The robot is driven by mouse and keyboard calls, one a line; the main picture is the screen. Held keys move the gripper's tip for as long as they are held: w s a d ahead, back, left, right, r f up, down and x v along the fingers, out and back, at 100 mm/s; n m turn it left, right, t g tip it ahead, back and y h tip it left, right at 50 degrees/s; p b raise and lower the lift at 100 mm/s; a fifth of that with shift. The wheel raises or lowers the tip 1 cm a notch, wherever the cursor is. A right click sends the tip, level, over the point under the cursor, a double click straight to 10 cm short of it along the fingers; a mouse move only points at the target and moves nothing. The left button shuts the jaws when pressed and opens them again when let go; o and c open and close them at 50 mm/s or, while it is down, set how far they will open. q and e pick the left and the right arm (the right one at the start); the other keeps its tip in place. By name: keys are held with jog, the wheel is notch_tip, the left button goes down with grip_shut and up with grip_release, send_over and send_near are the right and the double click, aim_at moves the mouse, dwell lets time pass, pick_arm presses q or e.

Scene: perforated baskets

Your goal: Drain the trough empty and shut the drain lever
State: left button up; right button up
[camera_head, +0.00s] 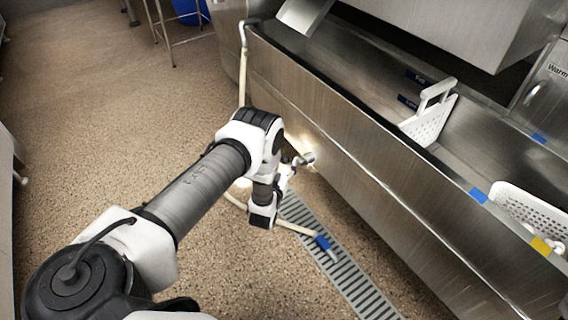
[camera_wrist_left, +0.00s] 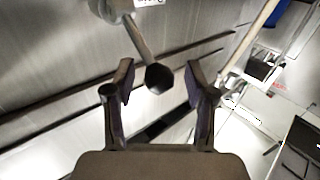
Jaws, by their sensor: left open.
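The steel trough (camera_head: 330,120) runs diagonally across the right of the head view. I cannot tell whether water is in it. The drain lever (camera_head: 306,158) sticks out low on its front wall. In the left wrist view the lever (camera_wrist_left: 142,45) is a metal rod with a dark knob at its end. My left gripper (camera_head: 287,180) is open beside the trough's front wall. In the left wrist view, the knob appears between the open fingertips (camera_wrist_left: 159,78) of that gripper; contact is not clear. My right gripper is out of view.
A cream hose (camera_head: 243,70) hangs from the trough's left end and runs along the floor to a blue nozzle (camera_head: 323,243) on the floor grate (camera_head: 350,275). White perforated baskets (camera_head: 430,122) sit in the trough. Open floor (camera_head: 110,130) lies left.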

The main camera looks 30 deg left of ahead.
pick_arm(q)
jog(key=shift+w+a, duration=0.1)
jog(key=shift+w, duration=0.3)
grip_shut()
